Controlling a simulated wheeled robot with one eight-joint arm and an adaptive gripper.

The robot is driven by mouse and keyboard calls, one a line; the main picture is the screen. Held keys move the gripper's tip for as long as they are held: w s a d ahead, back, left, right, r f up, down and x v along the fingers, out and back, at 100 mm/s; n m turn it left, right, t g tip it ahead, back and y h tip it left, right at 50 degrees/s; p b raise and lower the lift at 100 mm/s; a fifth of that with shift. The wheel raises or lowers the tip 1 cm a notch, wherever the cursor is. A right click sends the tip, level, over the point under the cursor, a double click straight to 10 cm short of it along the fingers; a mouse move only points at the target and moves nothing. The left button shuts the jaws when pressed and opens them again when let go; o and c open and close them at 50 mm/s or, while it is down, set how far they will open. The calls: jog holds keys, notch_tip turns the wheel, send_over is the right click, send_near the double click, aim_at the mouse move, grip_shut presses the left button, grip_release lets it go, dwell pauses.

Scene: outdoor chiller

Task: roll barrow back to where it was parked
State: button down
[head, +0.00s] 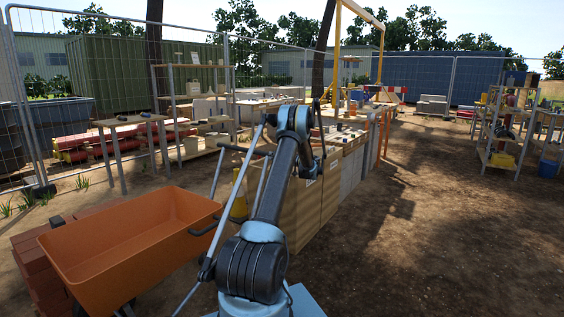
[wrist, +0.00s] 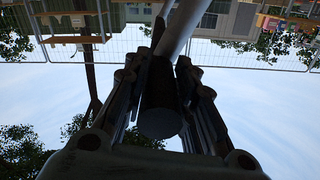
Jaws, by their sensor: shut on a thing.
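The orange barrow (head: 135,240) is at the lower left of the head view, left of my arm. Its tray looks empty, and part of its underside is cut off by the frame edge. In the wrist view my gripper (wrist: 162,72) is shut around a dark cylindrical grip (wrist: 161,110) at the end of a pale metal tube (wrist: 185,25), which looks like a barrow handle. The fingers lie on both sides of the grip. In the head view my gripper is not clearly made out behind my arm. No parking mark can be made out.
Red-brown bricks (head: 38,268) are stacked tight against the barrow's left side. A row of wooden-fronted benches (head: 325,190) runs away beyond my arm. Shelving (head: 185,85) and mesh fence (head: 25,120) stand behind. Open dirt ground (head: 440,225) lies to the right.

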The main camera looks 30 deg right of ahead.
jog(key=shift+w+d, duration=0.1)
jog(key=shift+d, duration=0.4)
jog(key=c, duration=1.3)
grip_release()
jog(key=shift+d+f, duration=0.1)
jog(key=shift+f, duration=0.05)
jog(key=v, duration=1.1)
jog(key=shift+s+d, duration=0.2)
jog(key=shift+s, duration=0.15)
